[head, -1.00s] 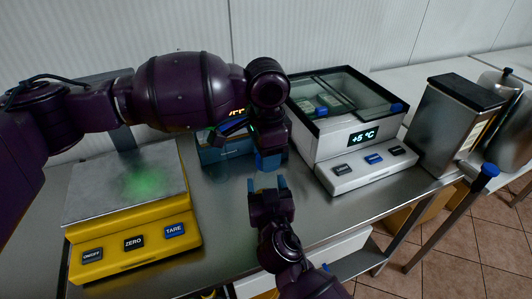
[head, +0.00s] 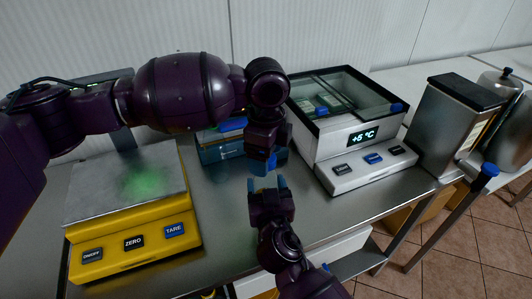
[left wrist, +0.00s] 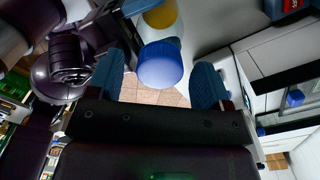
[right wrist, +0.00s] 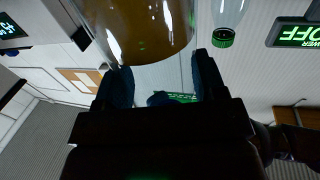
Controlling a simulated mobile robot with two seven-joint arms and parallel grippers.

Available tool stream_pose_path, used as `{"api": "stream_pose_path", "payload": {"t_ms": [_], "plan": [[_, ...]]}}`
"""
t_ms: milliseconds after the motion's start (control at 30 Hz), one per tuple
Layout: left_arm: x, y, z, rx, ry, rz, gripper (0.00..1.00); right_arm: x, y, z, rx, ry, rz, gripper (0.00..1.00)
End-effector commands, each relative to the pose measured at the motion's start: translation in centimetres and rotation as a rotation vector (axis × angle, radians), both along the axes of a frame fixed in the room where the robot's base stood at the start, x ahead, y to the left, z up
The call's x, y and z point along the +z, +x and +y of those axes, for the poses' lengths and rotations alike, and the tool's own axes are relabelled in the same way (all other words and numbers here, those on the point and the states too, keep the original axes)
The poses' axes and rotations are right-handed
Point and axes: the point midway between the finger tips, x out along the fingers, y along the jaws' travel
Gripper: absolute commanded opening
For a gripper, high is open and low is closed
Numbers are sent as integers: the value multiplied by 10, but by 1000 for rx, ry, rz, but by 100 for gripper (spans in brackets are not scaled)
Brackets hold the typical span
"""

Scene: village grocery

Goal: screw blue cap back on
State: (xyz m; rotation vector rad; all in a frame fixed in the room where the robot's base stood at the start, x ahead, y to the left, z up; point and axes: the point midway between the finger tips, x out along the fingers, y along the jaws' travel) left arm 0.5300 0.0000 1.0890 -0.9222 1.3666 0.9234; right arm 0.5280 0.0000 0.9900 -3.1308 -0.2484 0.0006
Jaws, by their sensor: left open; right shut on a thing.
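The blue cap (left wrist: 160,65) sits at the end of a bottle with amber liquid (left wrist: 160,14), between the fingers of my left gripper (left wrist: 166,85). The fingers are open and stand apart from the cap on both sides. I cannot tell how tightly the cap sits. My right gripper (right wrist: 162,85) is shut on the bottle, whose amber body (right wrist: 145,28) fills the top of the right wrist view. In the head view my left gripper (head: 263,166) is just above my right gripper (head: 268,183); the bottle and cap are hidden or unclear there.
A yellow scale (head: 130,245) stands on the steel counter (head: 225,205) at left. A blue box (head: 222,152) is behind the grippers. A glass-topped cooler (head: 340,175) stands at right, with a metal canister (head: 440,130) beyond. A green-capped bottle (right wrist: 225,22) shows in the right wrist view.

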Motion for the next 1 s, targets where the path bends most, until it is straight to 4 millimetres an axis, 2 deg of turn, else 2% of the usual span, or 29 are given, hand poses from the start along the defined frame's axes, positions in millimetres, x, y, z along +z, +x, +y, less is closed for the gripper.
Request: {"api": "stream_pose_path", "payload": {"t_ms": [267,367,700,900,1000], "plan": [[8,0,0,1,0,-1,73,0,0,0,0,0,0,0],[21,1,0,0,-1,-4,73,0,0,0,0,0,0,0],[85,0,0,0,-1,-3,73,0,0,0,0,1,0,0],[111,0,0,0,1,-1,73,0,0,0,0,1,0,0],[117,0,0,0,0,-1,73,0,0,0,0,0,0,0]]}}
